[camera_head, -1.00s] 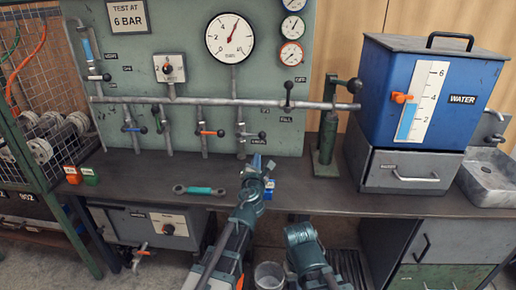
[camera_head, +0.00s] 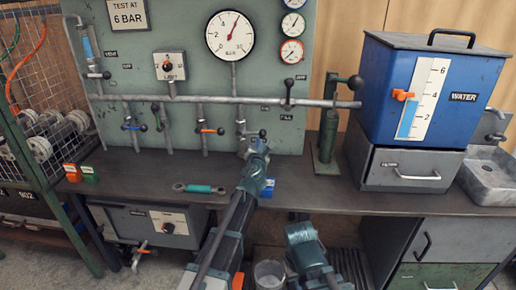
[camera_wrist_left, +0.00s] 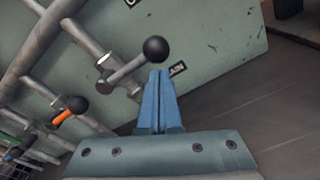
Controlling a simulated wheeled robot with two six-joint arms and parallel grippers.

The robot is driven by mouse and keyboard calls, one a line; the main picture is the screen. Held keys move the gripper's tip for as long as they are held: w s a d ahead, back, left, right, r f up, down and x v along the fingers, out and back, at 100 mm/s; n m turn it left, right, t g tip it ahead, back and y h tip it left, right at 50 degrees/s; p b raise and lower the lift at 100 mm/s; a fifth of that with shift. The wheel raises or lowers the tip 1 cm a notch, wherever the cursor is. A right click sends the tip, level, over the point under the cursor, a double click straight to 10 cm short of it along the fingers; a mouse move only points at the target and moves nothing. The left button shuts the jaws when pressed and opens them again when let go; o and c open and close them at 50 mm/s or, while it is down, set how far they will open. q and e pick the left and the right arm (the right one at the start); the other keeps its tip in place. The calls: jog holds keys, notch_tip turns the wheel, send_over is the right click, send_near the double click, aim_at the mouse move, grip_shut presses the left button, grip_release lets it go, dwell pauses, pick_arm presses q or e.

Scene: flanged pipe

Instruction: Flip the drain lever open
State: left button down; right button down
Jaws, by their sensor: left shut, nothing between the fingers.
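The drain lever (camera_head: 256,134) is on the lower right of the green panel, a short bar with a black ball at its end, on a vertical pipe branch. In the left wrist view the lever (camera_wrist_left: 128,70) slants from its valve up to the ball. The "DRAIN" label is partly hidden there behind my fingers. My left gripper (camera_head: 258,145) is just below the ball. In the left wrist view its blue fingers (camera_wrist_left: 158,100) are together and empty, tips just under the ball; I cannot tell whether they touch it. My right arm's fingers are not visible.
A lever with an orange grip (camera_head: 210,131) is to the left on the panel. A green cylinder (camera_head: 328,135) stands on the bench at right, beside the blue water tank (camera_head: 390,80). A wrench with a teal handle (camera_head: 200,189) lies on the bench. A blue block (camera_head: 268,188) is beside my left gripper.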

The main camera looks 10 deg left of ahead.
pick_arm(q)
jog(key=shift+r, duration=0.1)
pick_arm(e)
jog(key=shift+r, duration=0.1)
pick_arm(q)
jog(key=shift+d+r+n+p, duration=0.1)
jog(key=shift+r+n+p, duration=0.1)
jog(key=shift+n+p, duration=0.2)
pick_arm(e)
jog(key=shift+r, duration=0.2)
